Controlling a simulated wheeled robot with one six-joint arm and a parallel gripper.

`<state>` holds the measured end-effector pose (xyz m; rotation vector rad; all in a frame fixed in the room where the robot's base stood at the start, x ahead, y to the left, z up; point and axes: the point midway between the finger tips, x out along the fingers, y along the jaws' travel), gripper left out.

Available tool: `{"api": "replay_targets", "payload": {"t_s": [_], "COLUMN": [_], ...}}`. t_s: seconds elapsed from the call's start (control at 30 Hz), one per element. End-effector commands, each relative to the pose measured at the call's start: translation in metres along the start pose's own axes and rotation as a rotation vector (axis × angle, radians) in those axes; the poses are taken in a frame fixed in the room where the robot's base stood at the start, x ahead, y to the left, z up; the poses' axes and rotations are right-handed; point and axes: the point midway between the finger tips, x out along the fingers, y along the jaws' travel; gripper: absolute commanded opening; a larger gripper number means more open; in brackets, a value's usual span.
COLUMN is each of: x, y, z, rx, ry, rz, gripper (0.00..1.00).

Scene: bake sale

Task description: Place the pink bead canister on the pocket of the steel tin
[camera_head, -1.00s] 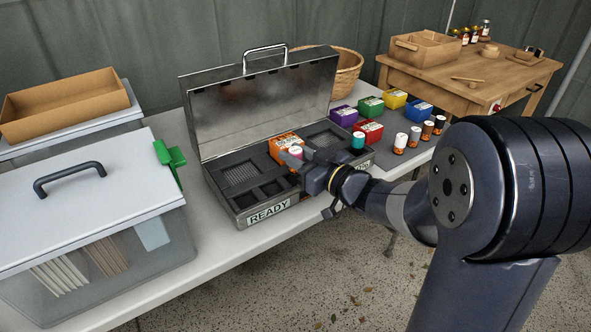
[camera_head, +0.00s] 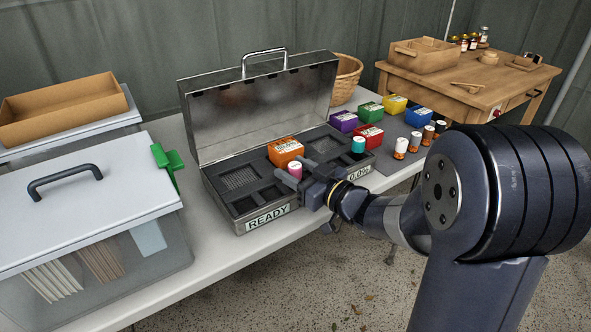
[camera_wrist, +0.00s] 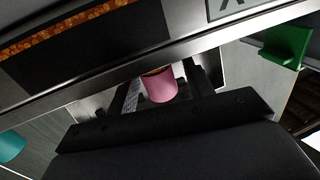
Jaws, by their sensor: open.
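My gripper (camera_head: 298,172) is open, with one finger on each side of the canister. In the wrist view the pink canister (camera_wrist: 160,86) shows between the two dark fingers, with room beside it.
A lidded clear bin (camera_head: 100,260) stands left.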

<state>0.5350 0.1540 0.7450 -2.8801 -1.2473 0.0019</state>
Motion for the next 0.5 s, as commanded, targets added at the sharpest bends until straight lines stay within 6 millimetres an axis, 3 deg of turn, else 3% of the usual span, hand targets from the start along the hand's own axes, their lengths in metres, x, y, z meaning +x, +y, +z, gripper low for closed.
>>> {"api": "replay_targets", "payload": {"t_s": [0.17, 0.5], "x": [0.0, -0.066], "y": [0.0, 0.001], "z": [-0.006, -0.006], "rx": [0.0, 0.002], "ry": [0.0, -0.001], "rz": [0.0, 0.007], "gripper": [0.49, 0.49]}}
